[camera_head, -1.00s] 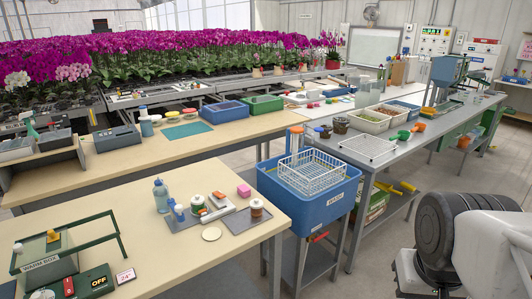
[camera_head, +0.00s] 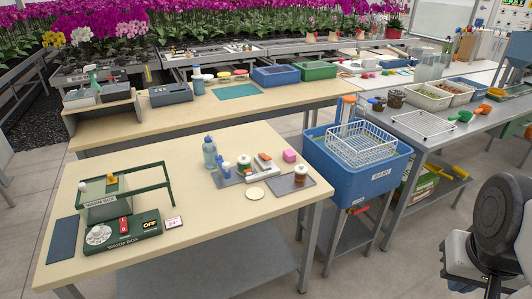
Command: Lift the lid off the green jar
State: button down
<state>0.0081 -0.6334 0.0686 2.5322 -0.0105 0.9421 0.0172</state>
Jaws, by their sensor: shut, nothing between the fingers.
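A flat cream disc (camera_head: 255,193) lies on the table in front of these, apart from both jars. Part of my arm shows at the lower right; my gripper is not in view.
A warm box (camera_head: 104,205) with a green frame stands at the near table's left. A blue tub (camera_head: 375,185) with a wire basket stands right of the table. The near table's front middle is clear.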

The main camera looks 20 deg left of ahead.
jog(key=c, duration=1.8)
grip_release()
jog(key=o, duration=0.8)
jog(key=shift+o, duration=0.2)
jog(key=w+a+r+n, duration=0.2)
jog(key=w+a+r, duration=0.15)
jog(key=w, duration=0.55)
jog(key=w+a+r+n, duration=0.2)
jog(key=w+a+n, duration=0.15)
jog(key=w, duration=0.45)
jog(key=w+a+f+n+g, duration=0.1)
jog(key=w+a+n, duration=0.3)
jog(key=w+a, duration=1.25)
jog(key=w+a+f+n, duration=0.2)
jog(key=w+a+f, duration=0.3)
jog(key=a, duration=0.7)
jog(key=w+a+f+n+g, duration=0.1)
jog(key=w+a+f+n, duration=0.2)
jog(key=a, duration=0.9)
jog(key=w+a+f+n, duration=0.3)
jog(key=w+a+f, duration=0.6)
jog(key=a, duration=0.3)
jog(key=shift+a+f+n+g, duration=0.1)
jog(key=shift+f+n+g, duration=0.2)
jog(key=shift+f, duration=0.6)
jog(key=shift+w+a+f, duration=0.1)
jog(key=shift+a+f, duration=0.1)
jog(key=shift+a, duration=0.1)
